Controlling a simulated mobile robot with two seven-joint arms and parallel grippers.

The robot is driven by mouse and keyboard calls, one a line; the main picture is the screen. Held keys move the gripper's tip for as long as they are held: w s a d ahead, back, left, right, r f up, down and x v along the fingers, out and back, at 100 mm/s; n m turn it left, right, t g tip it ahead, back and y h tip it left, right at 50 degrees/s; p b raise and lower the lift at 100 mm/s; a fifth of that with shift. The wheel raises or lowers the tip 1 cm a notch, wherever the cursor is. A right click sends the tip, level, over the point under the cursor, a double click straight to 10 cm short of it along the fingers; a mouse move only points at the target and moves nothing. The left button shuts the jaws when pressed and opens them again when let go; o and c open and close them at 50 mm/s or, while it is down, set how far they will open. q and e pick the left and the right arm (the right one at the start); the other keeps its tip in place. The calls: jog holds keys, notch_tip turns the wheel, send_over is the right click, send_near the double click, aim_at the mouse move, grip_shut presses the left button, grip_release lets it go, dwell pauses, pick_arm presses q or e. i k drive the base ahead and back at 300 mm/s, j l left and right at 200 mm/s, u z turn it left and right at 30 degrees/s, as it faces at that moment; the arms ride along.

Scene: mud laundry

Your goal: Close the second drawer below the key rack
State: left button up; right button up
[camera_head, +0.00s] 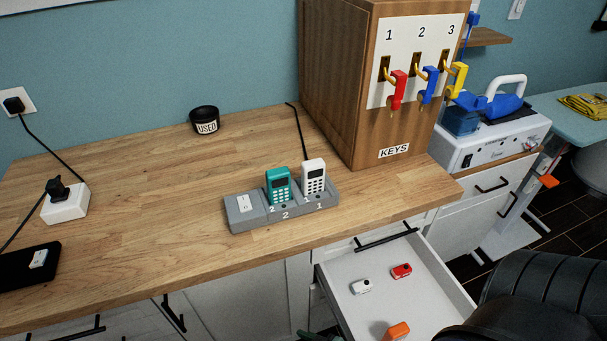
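The wooden key rack (330,90) stands on the counter with numbered hooks and a KEYS label. Below it and the counter, a white drawer (438,262) is pulled out, showing its inside. A closed drawer front with a black bar handle (386,238) sits just above it. The open drawer holds a small white item (361,287), a red item (401,271) and an orange item (397,331). Its front end is cut off by the frame or hidden by a large black rounded shape at the bottom right. Neither gripper can be made out.
A white machine (490,143) is at the right. Floor (570,230) shows beyond the drawer.

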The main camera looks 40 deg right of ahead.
aim_at(430, 301)
jog(key=z, duration=0.9)
jog(key=k+z, duration=0.1)
jog(key=z, duration=0.3)
jog(key=k+z, duration=0.1)
jog(key=z, duration=0.3)
jog(key=l+z, duration=0.1)
jog(key=z, duration=0.3)
jog(key=k+l+z, duration=0.1)
jog(key=z, duration=0.3)
